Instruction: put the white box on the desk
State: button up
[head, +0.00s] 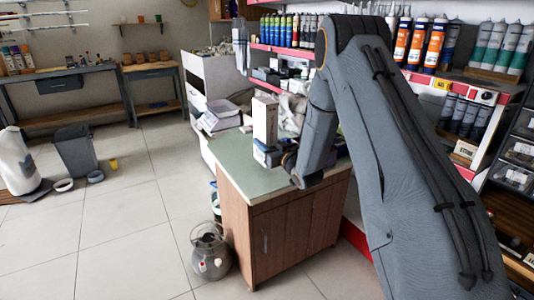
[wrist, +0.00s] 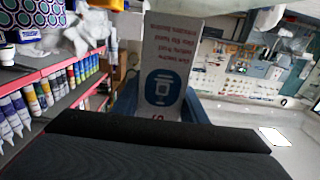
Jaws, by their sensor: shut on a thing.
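The white box (head: 265,120) stands upright in my gripper (head: 267,154), over the right part of the desk (head: 228,160). The desk has a pale green top and brown wooden doors. In the wrist view the box (wrist: 165,72) shows a blue round logo and red upside-down lettering, with blue finger parts on both sides of it. My gripper is shut on the box near its lower end. The gripper hides the box's bottom, so I cannot tell whether it touches the desktop.
Papers and a scale-like device (head: 218,116) lie at the desk's far end. Grey cloth (head: 292,112) and shelves of tubes and bottles (head: 290,28) border its right side. The desktop's near left part is clear.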

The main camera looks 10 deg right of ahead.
jog(key=shift+f, duration=2)
jog(key=shift+f, duration=0.15)
jog(key=o, duration=1.2)
